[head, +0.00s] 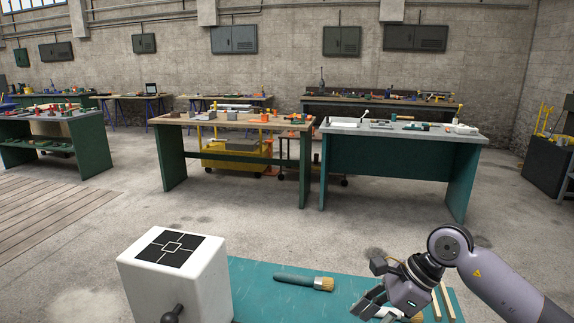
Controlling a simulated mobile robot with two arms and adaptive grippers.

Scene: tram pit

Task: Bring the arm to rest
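My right arm (500,288) comes in from the lower right. Its gripper (367,304) hangs low over the teal bench top (254,290), and its fingers look apart with nothing clearly between them. A brush (318,284) with a dark teal handle and tan bristles lies on the bench to the left of the gripper. The bristles of a second brush (417,318) show just below the gripper; the rest of it is hidden or cut off. My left gripper is out of view.
A white box (190,288) with a black-and-white marker and a dark knob stands at the bench's left. Wooden strips (447,300) lie beside my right wrist. Workbenches (235,119) with tools stand farther back, across open concrete floor.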

